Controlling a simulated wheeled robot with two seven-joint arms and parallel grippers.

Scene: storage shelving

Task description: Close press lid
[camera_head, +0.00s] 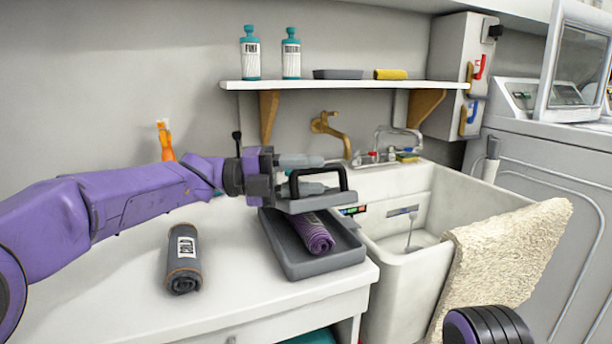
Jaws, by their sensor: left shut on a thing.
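The press is a dark grey open tray (298,270) on the white counter, with a rolled purple towel (313,236) lying in it. Its grey lid (316,204), with a black arched handle (346,178), is above the back of the tray, raised clear of the towel. My left gripper (318,175) reaches in from the left and is shut on the lid's handle. The gripper and lid hide the back of the tray, so I cannot tell how the lid joins it. My right gripper is not in view.
A rolled dark grey towel (184,262) lies on the counter left of the tray. A white sink (400,262) with a beige towel (508,258) over its edge is at the right. A shelf (350,85) with bottles hangs above. The counter's front left is clear.

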